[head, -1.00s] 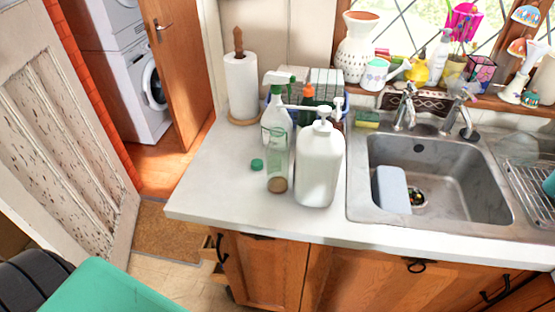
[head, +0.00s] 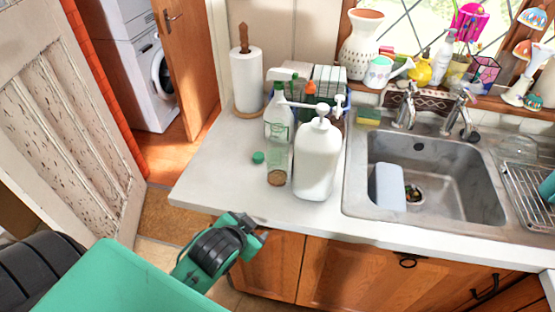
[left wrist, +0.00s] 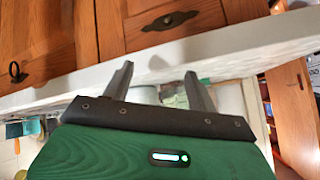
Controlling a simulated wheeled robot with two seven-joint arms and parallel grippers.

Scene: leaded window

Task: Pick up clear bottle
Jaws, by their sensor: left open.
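The clear bottle (head: 279,160) stands near the front of the white counter, with a brownish disc showing at its lower end. Its upper part overlaps a spray bottle behind it, so its top is hard to make out. My left gripper (head: 262,238) is in front of the counter's front edge, below and left of the bottle in the picture. In the left wrist view its two fingers (left wrist: 160,82) are apart with nothing between them. My right gripper is not in view.
A large white pump bottle (head: 318,160) stands close on the clear bottle's right. The spray bottle (head: 278,115) is behind it, and a paper towel roll (head: 246,80) is further back left. The sink (head: 440,175) is at right. The counter's (head: 215,165) left part is clear.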

